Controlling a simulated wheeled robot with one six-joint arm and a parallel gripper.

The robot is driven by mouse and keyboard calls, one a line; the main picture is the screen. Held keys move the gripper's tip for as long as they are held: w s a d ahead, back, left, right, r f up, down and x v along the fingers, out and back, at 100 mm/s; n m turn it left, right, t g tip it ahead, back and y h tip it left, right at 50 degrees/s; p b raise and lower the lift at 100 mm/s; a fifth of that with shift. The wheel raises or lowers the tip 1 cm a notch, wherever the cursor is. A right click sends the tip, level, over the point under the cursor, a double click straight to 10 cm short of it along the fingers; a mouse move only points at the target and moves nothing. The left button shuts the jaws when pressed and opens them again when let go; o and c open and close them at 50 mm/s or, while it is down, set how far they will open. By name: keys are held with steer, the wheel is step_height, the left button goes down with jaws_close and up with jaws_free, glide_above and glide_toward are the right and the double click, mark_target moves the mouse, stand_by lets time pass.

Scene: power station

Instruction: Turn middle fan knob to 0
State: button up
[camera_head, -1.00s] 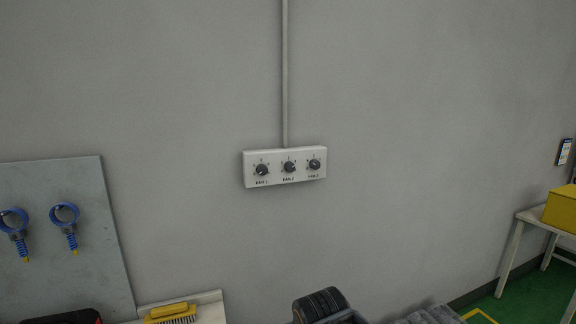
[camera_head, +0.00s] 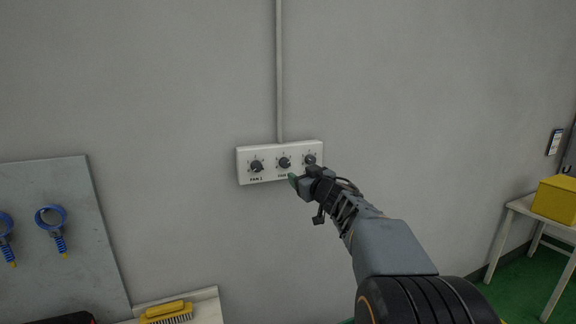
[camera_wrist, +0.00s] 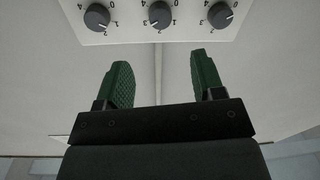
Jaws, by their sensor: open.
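The white fan switch box (camera_head: 243,168) is on the wall with three dark round knobs in a row. The middle fan knob (camera_head: 284,162) has a numbered scale around it; I cannot tell its setting. In the head view my gripper (camera_head: 293,181) is just below the box, partly hiding the FAN 2 and FAN 3 labels.
The left knob (camera_head: 257,166) and right knob (camera_head: 310,160) flank the middle one closely. A conduit (camera_head: 279,70) runs up from the box. A grey board with blue ring tools (camera_head: 51,217), a yellow brush (camera_head: 166,311) and a yellow box (camera_head: 556,199) are farther off.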

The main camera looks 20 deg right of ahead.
mark_target(286, 164)
steer(key=w, duration=0.3)
steer(key=w+p, duration=0.1)
steer(key=w, duration=0.6)
steer(key=shift+w+a+p, duration=0.3)
steer(key=shift+w+a, duration=0.05)
steer(key=shift+w, duration=0.05)
steer(key=c, duration=0.9)
